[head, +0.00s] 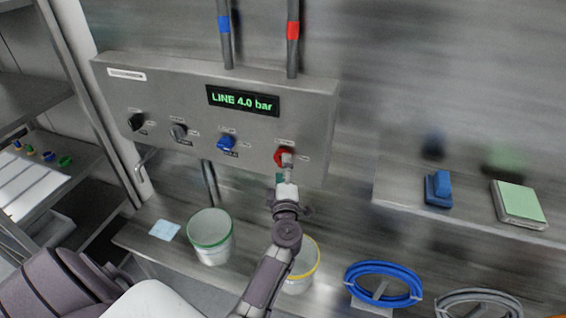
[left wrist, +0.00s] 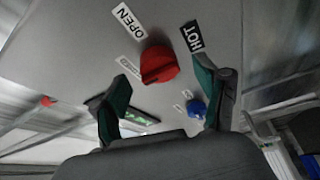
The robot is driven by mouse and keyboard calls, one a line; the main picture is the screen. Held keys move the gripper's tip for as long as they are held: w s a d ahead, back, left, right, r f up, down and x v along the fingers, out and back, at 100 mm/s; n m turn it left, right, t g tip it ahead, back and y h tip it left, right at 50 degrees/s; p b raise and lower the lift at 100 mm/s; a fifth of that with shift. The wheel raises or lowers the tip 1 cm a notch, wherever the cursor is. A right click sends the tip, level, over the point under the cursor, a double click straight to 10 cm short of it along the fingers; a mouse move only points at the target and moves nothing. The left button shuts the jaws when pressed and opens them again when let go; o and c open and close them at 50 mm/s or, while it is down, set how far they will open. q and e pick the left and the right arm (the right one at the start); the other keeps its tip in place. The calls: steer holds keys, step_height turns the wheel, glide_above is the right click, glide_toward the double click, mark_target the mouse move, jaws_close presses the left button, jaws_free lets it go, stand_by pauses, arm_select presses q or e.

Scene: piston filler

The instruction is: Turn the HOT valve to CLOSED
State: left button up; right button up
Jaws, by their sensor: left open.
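The HOT valve is a red knob (head: 280,157) at the right end of the grey panel's row of knobs. In the left wrist view the red knob (left wrist: 159,62) lies ahead, between my fingertips, with a HOT label (left wrist: 192,36) and an OPEN label (left wrist: 124,17) by it. Another small label (left wrist: 131,66) beside it is too blurred to read. A ridge crosses the knob; I cannot tell which mark it points to. My left gripper (head: 287,170) is at the knob, partly covering it; its fingers (left wrist: 163,78) are open. I cannot tell if they touch the knob.
The panel (head: 318,120) also has blue (head: 226,143), grey (head: 178,132) and black (head: 136,121) knobs and a display (head: 242,101) reading LINE 4.0 bar. Below stand a green-rimmed bucket (head: 212,246) and a yellow-rimmed bucket (head: 300,280). A shelf (head: 468,212) is at the right.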

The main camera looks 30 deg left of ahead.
arm_select(q)
steer(key=shift+v, duration=2.25)
